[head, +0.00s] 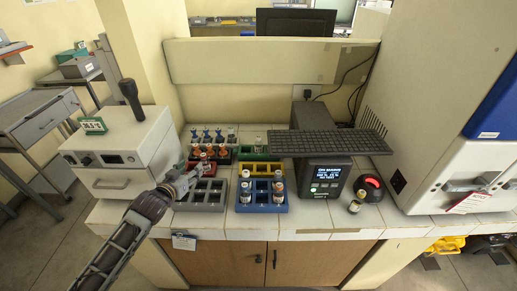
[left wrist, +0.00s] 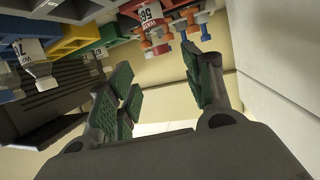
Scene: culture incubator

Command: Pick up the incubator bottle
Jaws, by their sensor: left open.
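Several small bottles stand in coloured racks on the white tiled counter; I cannot tell which one is the incubator bottle. Orange-capped bottles (head: 209,152) stand in the red rack (head: 207,172), and blue-capped bottles (head: 207,136) stand behind them. My left gripper (head: 185,181) is by the left edge of the empty grey rack (head: 202,207). In the left wrist view my left gripper (left wrist: 158,84) is open and empty, with red-labelled bottles (left wrist: 151,17) beyond its fingers. My right gripper is out of view.
A white box device (head: 120,160) stands left of the racks. A large white cabinet (head: 430,90) bounds the right. The front counter strip is mostly clear.

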